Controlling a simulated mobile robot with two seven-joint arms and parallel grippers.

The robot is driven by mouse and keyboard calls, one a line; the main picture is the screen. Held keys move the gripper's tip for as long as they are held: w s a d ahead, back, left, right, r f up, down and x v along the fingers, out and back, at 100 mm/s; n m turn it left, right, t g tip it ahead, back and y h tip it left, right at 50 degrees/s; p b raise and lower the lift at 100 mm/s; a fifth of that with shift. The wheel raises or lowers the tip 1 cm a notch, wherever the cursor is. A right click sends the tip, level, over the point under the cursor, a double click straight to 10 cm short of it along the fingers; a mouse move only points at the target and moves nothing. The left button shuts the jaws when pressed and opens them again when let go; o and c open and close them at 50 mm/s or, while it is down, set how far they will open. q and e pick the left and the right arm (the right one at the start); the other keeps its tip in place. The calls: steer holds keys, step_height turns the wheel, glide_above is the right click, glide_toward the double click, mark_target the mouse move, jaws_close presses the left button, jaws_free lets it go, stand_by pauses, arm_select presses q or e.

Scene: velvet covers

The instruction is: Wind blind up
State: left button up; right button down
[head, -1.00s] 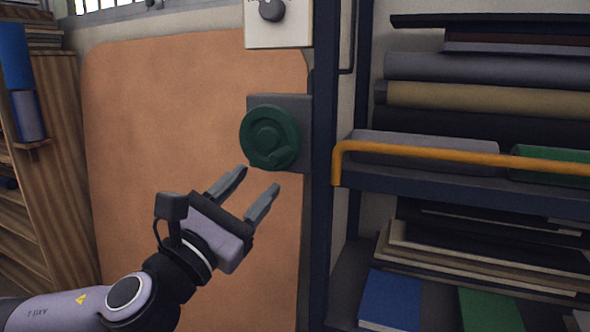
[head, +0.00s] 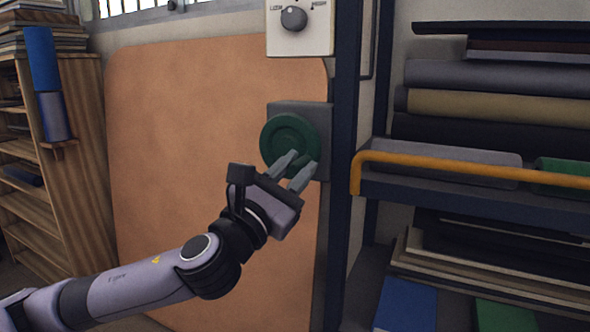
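The green round winder wheel (head: 286,138) sits on a grey plate (head: 322,120) on the wall, left of a dark blue post. My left gripper (head: 304,159) is at the wheel's lower right edge, its two grey fingers apart and overlapping the rim in the picture. I see nothing clearly held between them. The fingers cover the wheel's lower right part, where its handle showed earlier, so I cannot tell whether they touch it. A strip of barred window (head: 125,6) shows at the top left; no blind can be made out. My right gripper is not in view.
A pale control box with a grey knob (head: 294,18) is above the wheel. A tan panel (head: 190,150) stands behind my arm. At right, a rack holds rolls, with an orange rail (head: 450,165) along its front. Wooden shelves (head: 85,150) stand at left.

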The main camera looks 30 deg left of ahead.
arm_select(q)
jaws_close()
steer(key=shift+r+n, duration=0.1)
steer(key=shift+n, duration=0.3)
